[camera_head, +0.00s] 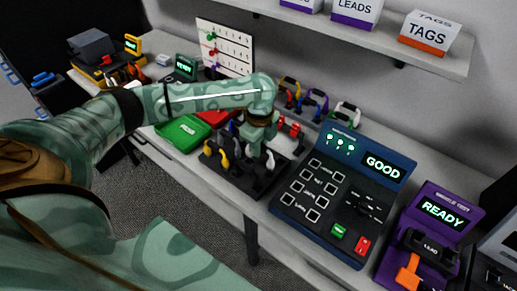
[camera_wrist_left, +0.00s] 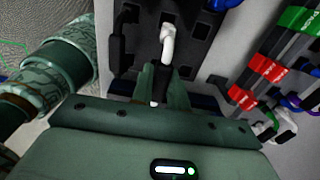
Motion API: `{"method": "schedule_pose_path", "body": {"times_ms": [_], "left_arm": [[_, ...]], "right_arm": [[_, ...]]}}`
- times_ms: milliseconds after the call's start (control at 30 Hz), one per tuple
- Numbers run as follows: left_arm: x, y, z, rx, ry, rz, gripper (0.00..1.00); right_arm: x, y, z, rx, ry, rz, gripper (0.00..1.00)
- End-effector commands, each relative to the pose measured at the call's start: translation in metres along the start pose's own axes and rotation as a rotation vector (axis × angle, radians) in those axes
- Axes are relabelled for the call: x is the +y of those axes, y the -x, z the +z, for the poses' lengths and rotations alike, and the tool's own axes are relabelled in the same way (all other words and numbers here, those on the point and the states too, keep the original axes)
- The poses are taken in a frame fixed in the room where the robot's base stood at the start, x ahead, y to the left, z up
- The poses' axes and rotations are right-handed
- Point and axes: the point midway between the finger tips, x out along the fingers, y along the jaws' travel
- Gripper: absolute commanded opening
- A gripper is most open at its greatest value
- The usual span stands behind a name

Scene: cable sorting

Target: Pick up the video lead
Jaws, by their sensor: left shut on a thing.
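My left gripper (camera_head: 262,142) reaches down over a black holder (camera_head: 238,184) on the bench in the head view. A white lead (camera_head: 269,160) stands at the gripper. In the left wrist view the white lead (camera_wrist_left: 168,42) rises just beyond the fingertips of the left gripper (camera_wrist_left: 164,82). The fingers are shut on the lead's lower part, which they partly hide. Yellow and pale leads (camera_head: 224,160) stand in the holder to the left. I cannot read which lead is the video one. My right gripper is not in view.
A blue tester reading GOOD (camera_head: 383,167) stands right of the holder, then a purple tester reading READY (camera_head: 442,212). A green tray (camera_head: 183,131) lies to the left. Coloured coiled leads (camera_head: 314,103) stand behind. A shelf with boxes (camera_head: 430,35) hangs above.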

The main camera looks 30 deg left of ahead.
Motion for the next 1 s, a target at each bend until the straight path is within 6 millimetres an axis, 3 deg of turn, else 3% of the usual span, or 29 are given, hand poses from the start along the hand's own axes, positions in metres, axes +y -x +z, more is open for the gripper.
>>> {"method": "schedule_pose_path", "body": {"times_ms": [33,200,600,1000], "left_arm": [[0.007,0.018,-0.009,0.0,-0.008,-0.002,0.0],[0.027,0.059,-0.036,0.001,-0.009,-0.003,0.0],[0.073,0.087,-0.095,0.001,-0.006,0.001,0.0],[0.082,0.103,-0.107,0.001,-0.001,0.002,0.0]], "right_arm": [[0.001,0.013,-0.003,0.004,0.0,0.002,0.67],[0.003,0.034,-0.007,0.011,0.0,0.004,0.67],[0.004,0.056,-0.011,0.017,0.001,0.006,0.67],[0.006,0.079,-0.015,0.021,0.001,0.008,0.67]]}}
